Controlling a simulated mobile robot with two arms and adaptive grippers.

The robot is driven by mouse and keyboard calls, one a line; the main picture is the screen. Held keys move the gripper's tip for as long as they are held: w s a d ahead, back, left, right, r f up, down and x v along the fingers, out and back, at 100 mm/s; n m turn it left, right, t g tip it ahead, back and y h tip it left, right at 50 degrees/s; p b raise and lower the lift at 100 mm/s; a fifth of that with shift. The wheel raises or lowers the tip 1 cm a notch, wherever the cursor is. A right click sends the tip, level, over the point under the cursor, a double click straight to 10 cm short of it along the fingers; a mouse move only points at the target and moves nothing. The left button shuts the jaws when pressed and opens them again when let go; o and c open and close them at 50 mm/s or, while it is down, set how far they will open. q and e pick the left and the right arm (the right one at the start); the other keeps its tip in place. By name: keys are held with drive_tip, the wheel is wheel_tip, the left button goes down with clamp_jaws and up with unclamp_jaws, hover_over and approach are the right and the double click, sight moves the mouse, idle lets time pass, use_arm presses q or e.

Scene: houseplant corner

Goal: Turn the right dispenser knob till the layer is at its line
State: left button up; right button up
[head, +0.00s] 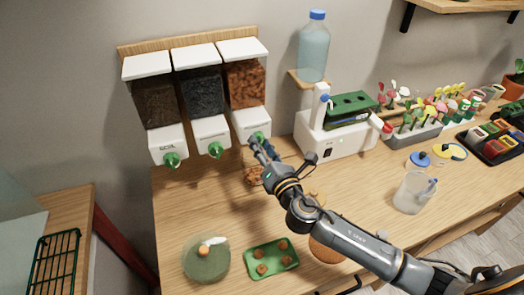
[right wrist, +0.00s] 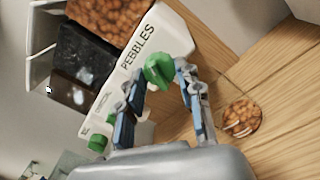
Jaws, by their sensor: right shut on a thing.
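The right dispenser (head: 246,84) holds orange-brown pebbles, and its white front reads PEBBLES (right wrist: 138,47) in the right wrist view. Its green knob (right wrist: 171,70) sits between the fingers of my right gripper (right wrist: 161,77), which is shut on it. In the head view the gripper (head: 257,145) reaches the knob from the lower right and partly covers it. Below the dispenser, a clear round vessel (right wrist: 241,117) holds a layer of pebbles. I cannot make out its line. In the head view the gripper partly hides this vessel. My left gripper is not in view.
Two more dispensers, with dark (head: 203,92) and brown (head: 156,103) contents, hang to the left. A white machine (head: 340,140) stands at the right.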

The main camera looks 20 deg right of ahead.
drive_tip(key=shift+a+m+t+h+b, duration=0.25)
drive_tip(key=shift+m+b, duration=0.85)
drive_tip(key=shift+m, duration=2.25)
drive_tip(key=shift+d+m+t+h+b, duration=0.15)
drive_tip(key=shift+m+h+b, duration=0.6)
drive_tip(key=shift+m, duration=2.6)
drive_tip(key=shift+y+b, duration=0.3)
drive_tip(key=o, duration=1.2)
drive_tip(key=s, duration=0.8)
drive_tip(key=s+f, duration=0.1)
drive_tip(key=s, duration=0.3)
drive_tip(key=shift+d, duration=0.2)
